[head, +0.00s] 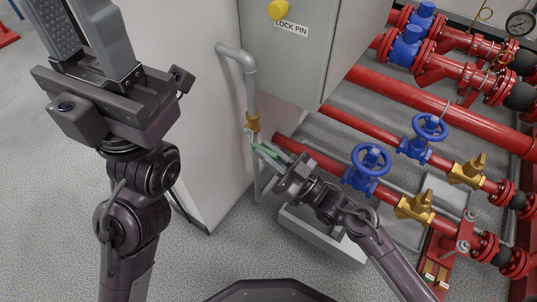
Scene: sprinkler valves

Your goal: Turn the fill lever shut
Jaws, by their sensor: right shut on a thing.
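The fill lever (264,150) is a thin green handle at a brass valve (253,122) on the grey vertical pipe beside the white cabinet. My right gripper (268,155) reaches in from the lower right and is shut on the green lever. Its fingers cover part of the lever, so the lever's exact angle is hard to tell. My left gripper (78,20) is large at the top left, raised in front of the camera and away from the valve. Its fingertips run out of the top of the picture, and the gap between them is unclear.
Blue handwheels (370,164) and brass valves (416,207) on red pipes lie right of my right gripper. A grey box with a yellow knob (278,10) labelled "LOCK PIN" stands above. A pale tray (300,232) lies below my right forearm.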

